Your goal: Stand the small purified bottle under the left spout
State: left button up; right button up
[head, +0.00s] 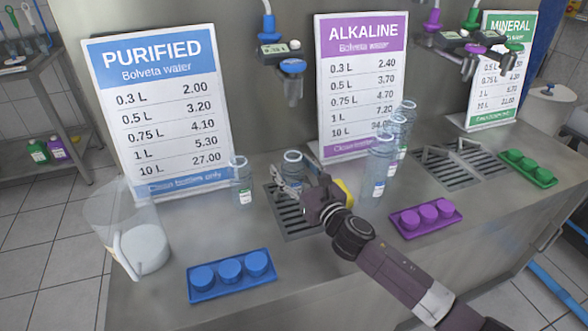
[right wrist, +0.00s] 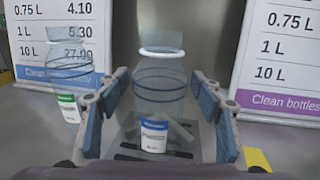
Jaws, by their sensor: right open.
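A clear bottle with a blue-and-white label and white neck ring (right wrist: 160,97) stands upright on the left drain grate (head: 293,217). Its top also shows in the head view (head: 293,163), below the left spout with the blue collar (head: 293,68). My right gripper (right wrist: 158,108) is open, with one finger on each side of this bottle; whether they touch it is unclear. In the head view my right gripper (head: 292,189) hides the bottle's lower part. A bottle with a green-edged label (head: 241,180) stands to the left of the grate. My left gripper is not in view.
Several clear bottles (head: 379,165) stand close together right of my right gripper. A blue tray of caps (head: 231,289) and a clear jug (head: 131,236) are at the front left. A purple cap tray (head: 425,233) is at the right. Price signs (head: 160,110) stand behind.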

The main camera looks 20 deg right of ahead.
jog(key=shift+r, duration=0.2)
jog(key=shift+s+f, duration=0.15)
jog(key=shift+s, duration=0.15)
jog(key=s+d, duration=0.2)
jog(key=s, duration=0.9)
jog(key=shift+d+p, duration=0.15)
jog(key=shift+p, duration=0.2)
jog(key=shift+s, duration=0.1)
